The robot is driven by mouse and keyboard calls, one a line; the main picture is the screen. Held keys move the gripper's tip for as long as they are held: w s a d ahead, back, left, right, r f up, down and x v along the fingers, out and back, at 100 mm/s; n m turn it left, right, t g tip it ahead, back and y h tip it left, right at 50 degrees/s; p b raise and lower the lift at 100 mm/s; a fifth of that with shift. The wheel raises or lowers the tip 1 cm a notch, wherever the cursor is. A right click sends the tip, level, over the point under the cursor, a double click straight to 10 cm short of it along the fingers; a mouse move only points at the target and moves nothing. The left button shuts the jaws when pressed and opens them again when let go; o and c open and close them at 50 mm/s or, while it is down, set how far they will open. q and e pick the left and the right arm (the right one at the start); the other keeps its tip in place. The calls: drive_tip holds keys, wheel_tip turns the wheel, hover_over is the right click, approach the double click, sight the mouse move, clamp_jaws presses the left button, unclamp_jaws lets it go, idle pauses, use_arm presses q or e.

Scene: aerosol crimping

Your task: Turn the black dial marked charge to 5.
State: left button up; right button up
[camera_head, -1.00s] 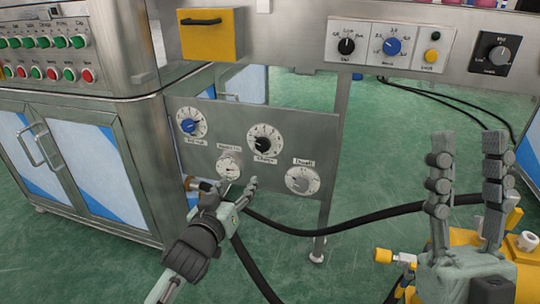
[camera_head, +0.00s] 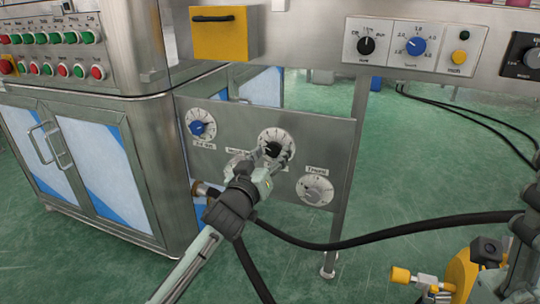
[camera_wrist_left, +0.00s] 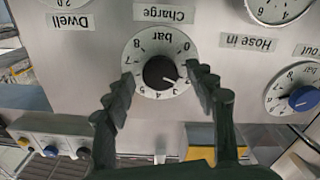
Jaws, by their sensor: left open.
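The black Charge dial (camera_head: 272,149) sits on the grey lower panel, and its label is hidden in the head view. In the left wrist view the black dial (camera_wrist_left: 160,73) appears upside down at the centre, on a white scale from 0 to 8 bar. Its white mark points to the right and slightly down, around 2 to 3. My left gripper (camera_head: 264,160) is open in front of the dial. In the left wrist view its fingers stand on either side of the knob, with no clear contact. My right gripper (camera_head: 522,238) is partly cut off at the right edge.
A blue dial (camera_head: 197,128) is at the panel's upper left and the grey Dwell dial (camera_head: 316,189) at its lower right. The Hose in gauge (camera_wrist_left: 272,8) is beside Charge. A black hose (camera_head: 385,233) runs below the panel. A cabinet (camera_head: 85,165) stands left.

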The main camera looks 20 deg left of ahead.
use_arm(q)
drive_tip(key=c, duration=1.2)
drive_tip(key=shift+o, duration=0.2)
